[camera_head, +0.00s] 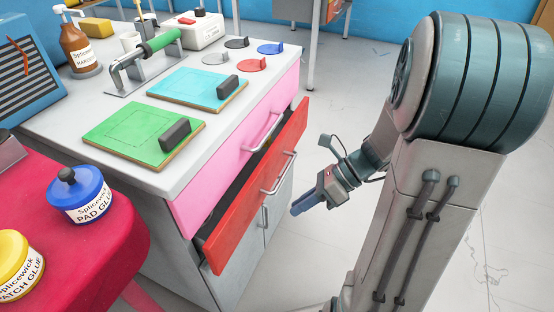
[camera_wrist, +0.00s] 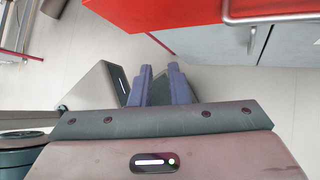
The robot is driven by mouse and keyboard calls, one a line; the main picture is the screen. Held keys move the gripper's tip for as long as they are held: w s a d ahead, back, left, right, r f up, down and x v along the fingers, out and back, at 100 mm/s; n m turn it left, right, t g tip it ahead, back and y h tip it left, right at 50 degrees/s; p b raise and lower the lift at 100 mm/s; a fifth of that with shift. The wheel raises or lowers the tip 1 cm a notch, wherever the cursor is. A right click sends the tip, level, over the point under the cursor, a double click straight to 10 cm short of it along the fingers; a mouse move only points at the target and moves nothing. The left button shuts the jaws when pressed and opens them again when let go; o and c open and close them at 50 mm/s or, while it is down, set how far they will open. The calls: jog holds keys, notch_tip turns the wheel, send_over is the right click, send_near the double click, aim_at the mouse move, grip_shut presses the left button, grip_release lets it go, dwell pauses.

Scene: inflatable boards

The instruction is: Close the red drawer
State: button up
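The red drawer (camera_head: 255,190) stands partly open below a pink drawer in the grey cabinet, with a dark gap showing behind its front. It has a metal bar handle (camera_head: 279,173). In the wrist view the red drawer front (camera_wrist: 170,12) crosses the top, with part of its handle (camera_wrist: 265,18) at the upper right. My gripper (camera_head: 298,208) is to the right of the red drawer front and apart from it, at about its height or lower. In the wrist view the two blue fingers (camera_wrist: 160,75) are slightly apart with nothing between them.
The pink drawer (camera_head: 240,140) above is shut. The cabinet top holds a green board (camera_head: 143,133), a blue board (camera_head: 197,90) and other tools. A red table (camera_head: 90,225) with glue pots stands at the left. Grey cabinet doors (camera_wrist: 215,42) lie below the drawer. Open floor (camera_head: 340,80) lies behind my gripper.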

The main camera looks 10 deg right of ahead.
jog(key=w+d+f+m+t+y, duration=0.2)
jog(key=w+d+m+t, duration=0.2)
jog(key=m, duration=0.5)
jog(key=m+t+b, duration=0.2)
jog(key=m+t, duration=0.3)
jog(key=m, duration=0.5)
send_near(285, 172)
jog(key=shift+n+y, duration=0.3)
jog(key=b+x, duration=0.1)
jog(key=x, duration=0.2)
jog(key=b+x, duration=0.2)
jog(key=x, duration=0.1)
jog(key=f+b+x, duration=0.1)
jog(key=b+x, duration=0.1)
jog(key=x, duration=0.1)
jog(key=shift+w+a+f, duration=0.1)
jog(key=shift+w+f, duration=0.05)
jog(key=shift+w, duration=0.15)
jog(key=shift+w+a, duration=0.15)
jog(key=shift+a, duration=0.05)
grip_shut()
